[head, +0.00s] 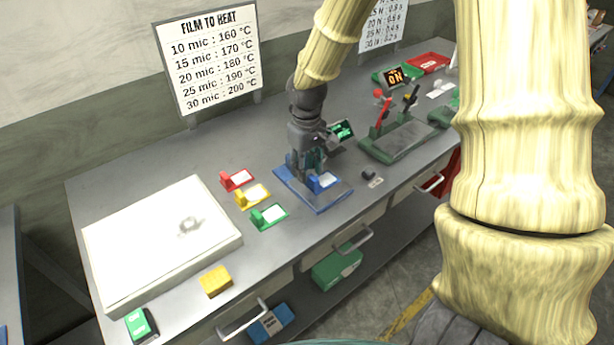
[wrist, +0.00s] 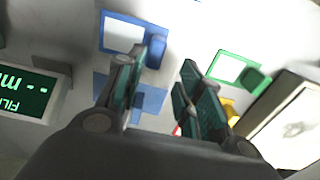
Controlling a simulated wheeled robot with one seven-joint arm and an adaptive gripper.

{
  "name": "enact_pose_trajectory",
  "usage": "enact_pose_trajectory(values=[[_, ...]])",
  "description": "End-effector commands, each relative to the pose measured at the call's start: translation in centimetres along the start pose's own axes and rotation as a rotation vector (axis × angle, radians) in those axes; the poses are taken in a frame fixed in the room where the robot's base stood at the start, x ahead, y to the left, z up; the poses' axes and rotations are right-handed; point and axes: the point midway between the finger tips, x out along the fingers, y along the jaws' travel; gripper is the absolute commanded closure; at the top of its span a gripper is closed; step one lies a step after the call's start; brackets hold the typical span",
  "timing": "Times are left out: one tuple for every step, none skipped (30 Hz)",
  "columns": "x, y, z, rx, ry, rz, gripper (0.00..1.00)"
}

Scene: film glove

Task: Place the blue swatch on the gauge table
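The blue swatch (head: 324,181) is a pale film in a blue frame with a raised blue tab. It lies flat on the front of a blue plate (head: 318,204), beside the gauge's green display (head: 341,131); I cannot tell if this plate is the gauge table. My gripper (head: 316,172) points down over the plate, close behind the swatch. In the wrist view my gripper (wrist: 171,54) is open with nothing clamped between its fingers. The swatch (wrist: 124,35) lies just beyond the left finger, its tab near that fingertip. The gripper hides part of the plate in the head view.
Red (head: 237,180), yellow (head: 252,195) and green (head: 268,216) swatches lie left of the plate. A large white box (head: 125,258) and a yellow block (head: 215,281) stand farther left. A green sealer (head: 400,140) stands right. Bare bench lies behind the swatches.

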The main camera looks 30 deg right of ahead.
Motion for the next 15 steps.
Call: enact_pose_trajectory(values=[[-0.6, 0.0, 0.0, -0.001, 0.002, 0.000, 0.63], [-1.0, 0.0, 0.0, -0.001, 0.003, 0.000, 0.63], [-1.5, 0.0, -0.1, -0.001, 0.003, 0.001, 0.63], [-1.9, 0.0, -0.1, -0.001, 0.002, 0.001, 0.63], [-2.3, 0.0, -0.1, 0.000, 0.003, 0.001, 0.63], [-2.9, 0.0, -0.1, 0.001, 0.003, 0.000, 0.63], [-3.2, 0.0, 0.0, 0.000, 0.003, 0.000, 0.63], [-3.7, 0.0, -0.1, 0.000, 0.003, 0.001, 0.63], [-4.2, 0.0, -0.1, -0.001, 0.003, 0.001, 0.63], [-4.6, 0.0, -0.1, -0.001, 0.003, 0.001, 0.63], [-5.0, 0.0, -0.1, -0.001, 0.002, 0.001, 0.63], [-5.4, 0.0, -0.1, 0.000, 0.003, 0.000, 0.63], [-5.8, 0.0, 0.0, 0.000, 0.002, 0.000, 0.63], [-6.1, 0.0, 0.0, 0.000, 0.002, 0.001, 0.63], [-6.5, 0.0, 0.0, 0.000, 0.001, 0.001, 0.63]])
